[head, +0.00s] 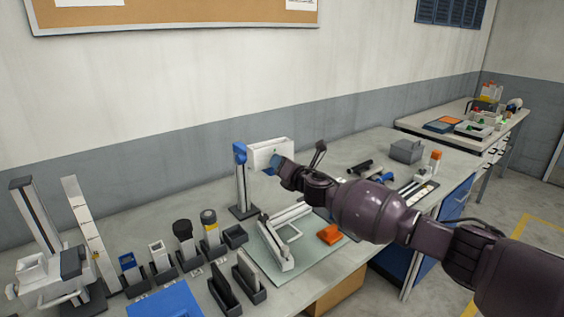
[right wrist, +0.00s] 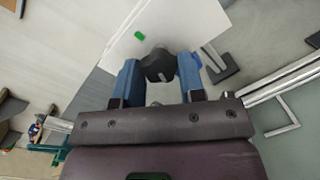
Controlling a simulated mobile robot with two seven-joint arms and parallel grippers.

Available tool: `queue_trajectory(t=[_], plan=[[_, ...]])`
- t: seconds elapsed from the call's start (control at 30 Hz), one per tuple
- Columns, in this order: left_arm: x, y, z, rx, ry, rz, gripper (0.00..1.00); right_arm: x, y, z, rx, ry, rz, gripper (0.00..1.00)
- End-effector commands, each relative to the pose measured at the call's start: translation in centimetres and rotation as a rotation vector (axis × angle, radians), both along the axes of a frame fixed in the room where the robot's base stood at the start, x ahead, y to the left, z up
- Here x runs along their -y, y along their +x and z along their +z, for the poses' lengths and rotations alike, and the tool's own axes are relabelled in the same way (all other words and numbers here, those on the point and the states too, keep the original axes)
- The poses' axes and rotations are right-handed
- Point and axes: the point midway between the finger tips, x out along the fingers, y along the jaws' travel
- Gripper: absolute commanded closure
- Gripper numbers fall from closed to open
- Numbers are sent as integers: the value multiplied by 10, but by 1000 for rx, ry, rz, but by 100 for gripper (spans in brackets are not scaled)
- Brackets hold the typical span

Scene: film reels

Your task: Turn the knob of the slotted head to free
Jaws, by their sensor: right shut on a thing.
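The slotted head (head: 268,149) is a white box with a long opening in its top, beside a blue-topped stand (head: 241,175). In the right wrist view its white face (right wrist: 190,25) carries a small green mark (right wrist: 139,36). Its dark lobed knob (right wrist: 158,64) sits between the blue fingers of my right gripper (right wrist: 160,74), which is shut on it. In the head view my right gripper (head: 274,164) reaches the front of the head, and its fingers hide the knob. My left gripper is not in view.
Below the head lie a pale green mat (head: 312,260), a white frame (head: 279,244) and an orange block (head: 330,234). Several small holders and a blue tray (head: 165,302) stand at the left. A grey box (head: 407,151) and dark tools lie at the right.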

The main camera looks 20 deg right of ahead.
Motion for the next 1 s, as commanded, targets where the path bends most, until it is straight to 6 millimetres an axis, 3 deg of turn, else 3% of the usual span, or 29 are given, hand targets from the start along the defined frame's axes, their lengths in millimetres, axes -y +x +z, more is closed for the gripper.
queue_trajectory(t=[0.5,1.0], plan=[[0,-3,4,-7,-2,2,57,0,0,-2,91,-345,2,87],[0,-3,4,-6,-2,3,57,0,-1,-3,111,-420,2,87]])
